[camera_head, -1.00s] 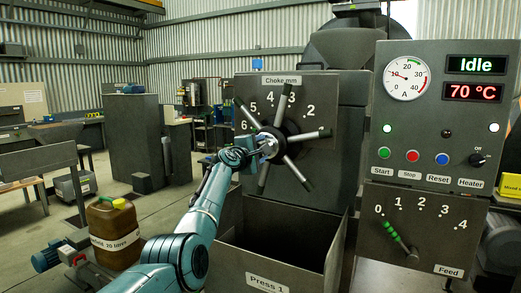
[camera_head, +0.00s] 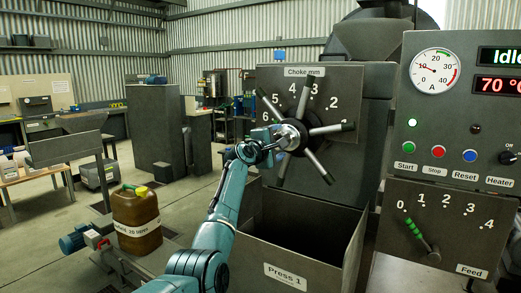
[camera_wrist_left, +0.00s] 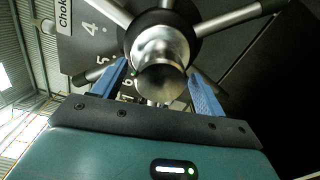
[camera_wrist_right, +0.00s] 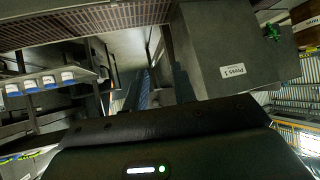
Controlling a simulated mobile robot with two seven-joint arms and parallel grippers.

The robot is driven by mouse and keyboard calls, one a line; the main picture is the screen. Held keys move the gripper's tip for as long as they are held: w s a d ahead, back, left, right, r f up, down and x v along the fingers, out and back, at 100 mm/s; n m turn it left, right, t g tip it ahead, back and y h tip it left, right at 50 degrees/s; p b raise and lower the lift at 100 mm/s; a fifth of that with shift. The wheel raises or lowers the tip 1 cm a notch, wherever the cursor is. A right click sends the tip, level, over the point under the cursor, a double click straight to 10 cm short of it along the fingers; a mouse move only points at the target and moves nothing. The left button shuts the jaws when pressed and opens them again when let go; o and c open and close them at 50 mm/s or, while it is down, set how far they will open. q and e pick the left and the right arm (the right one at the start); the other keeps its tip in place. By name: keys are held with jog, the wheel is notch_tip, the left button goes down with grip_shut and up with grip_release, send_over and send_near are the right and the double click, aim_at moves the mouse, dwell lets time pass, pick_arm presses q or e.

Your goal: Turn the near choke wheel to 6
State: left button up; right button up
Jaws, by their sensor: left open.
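The choke wheel (camera_head: 293,135) has a round hub and several metal spokes with dark tips. It stands in front of the grey choke panel (camera_head: 346,85), marked 2 to 6; the upper spoke reaches up between the 4 and the 3. My left gripper (camera_head: 268,142) is at the hub's left side. In the left wrist view the blue fingers of my left gripper (camera_wrist_left: 158,75) are apart, with the hub's metal end (camera_wrist_left: 161,72) between them; I cannot tell whether they touch. My right gripper (camera_wrist_right: 148,90) shows only dimly in the right wrist view, its opening unclear.
An open bin labelled Press 1 (camera_head: 286,276) is below the wheel. The control panel (camera_head: 455,120) with gauge, buttons and feed lever (camera_head: 421,240) stands at the right. A brown canister (camera_head: 136,222) is at the left. Floor is open beyond it.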

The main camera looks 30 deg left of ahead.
pick_arm(q)
jog(key=s+b, duration=0.1)
jog(key=s, duration=0.9)
jog(key=shift+s+a+b, duration=0.15)
jog(key=shift+s+b, duration=0.1)
jog(key=shift+b, duration=0.1)
jog(key=s+d+f+m+g, duration=0.1)
jog(key=s+d+f+m, duration=0.3)
jog(key=f, duration=0.7)
jog(key=s+d+f+m+g, duration=0.2)
jog(key=s+d+f+m, duration=0.15)
jog(key=f, duration=0.65)
jog(key=s+d+f+m+g, duration=0.1)
jog(key=s+d+f+m, duration=0.3)
jog(key=f, duration=0.7)
jog(key=s+d+f+m+g+h, duration=0.1)
jog(key=s+d+f+m, duration=0.2)
jog(key=s, duration=0.6)
jog(key=s+d+f+m+g+h, duration=0.1)
jog(key=s+d+f+m, duration=0.3)
jog(key=s, duration=0.4)
jog(key=s+d+f+m+g, duration=0.1)
jog(key=s+d+f+m, duration=0.3)
jog(key=s, duration=0.5)
notch_tip(320, 180, down, 3)
jog(key=shift+s+d+r+h, duration=0.1)
jog(key=shift+s+d+h, duration=0.3)
jog(key=shift+d, duration=0.5)
